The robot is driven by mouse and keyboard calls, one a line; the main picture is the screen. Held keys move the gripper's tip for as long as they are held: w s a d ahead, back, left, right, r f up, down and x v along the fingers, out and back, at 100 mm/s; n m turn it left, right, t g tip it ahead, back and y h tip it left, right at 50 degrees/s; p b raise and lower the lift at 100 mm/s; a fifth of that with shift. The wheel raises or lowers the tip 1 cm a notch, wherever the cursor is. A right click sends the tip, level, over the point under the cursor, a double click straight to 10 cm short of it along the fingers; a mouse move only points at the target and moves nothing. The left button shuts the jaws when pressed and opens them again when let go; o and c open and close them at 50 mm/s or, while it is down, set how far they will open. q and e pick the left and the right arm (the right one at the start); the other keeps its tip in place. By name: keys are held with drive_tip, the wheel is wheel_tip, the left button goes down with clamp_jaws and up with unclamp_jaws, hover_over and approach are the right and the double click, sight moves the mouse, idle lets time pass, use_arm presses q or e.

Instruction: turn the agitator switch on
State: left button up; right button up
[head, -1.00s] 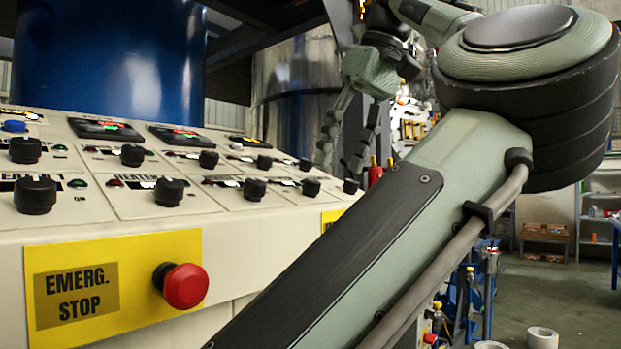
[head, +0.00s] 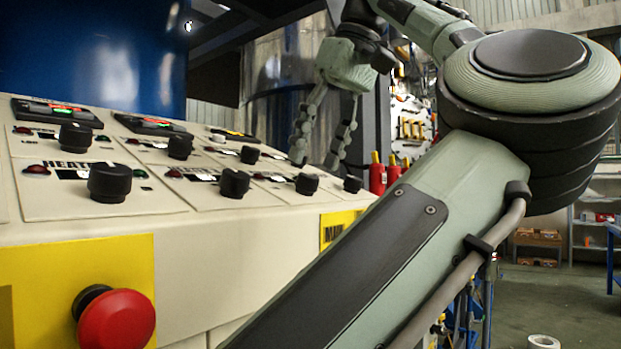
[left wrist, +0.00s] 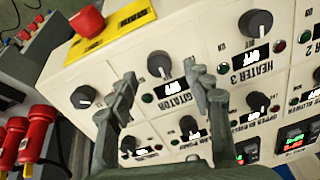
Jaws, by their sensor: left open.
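The agitator switch is a black round knob (left wrist: 159,64) beside the agitator label (left wrist: 175,95) in the left wrist view. In the head view it appears to be the knob (head: 306,184) in the front row, second from the far end. My left gripper (head: 317,158) is open and empty, pointing down over the panel. In the left wrist view its two fingertips (left wrist: 160,77) appear on either side of the agitator knob, apart from it. The remaining height above the knob is hard to judge, and its setting is unclear. My right gripper is not in view.
Similar knobs stand close by, including the heater 3 knob (left wrist: 255,22) and the front row's end knob (left wrist: 82,97). A red emergency stop button (head: 117,319) sits on the panel's front face. Red cylinders (head: 377,175) stand beyond the panel.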

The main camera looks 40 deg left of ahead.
sight(309, 175)
use_arm(q)
drive_tip(key=shift+x, duration=1.75)
drive_tip(key=c, duration=1.2)
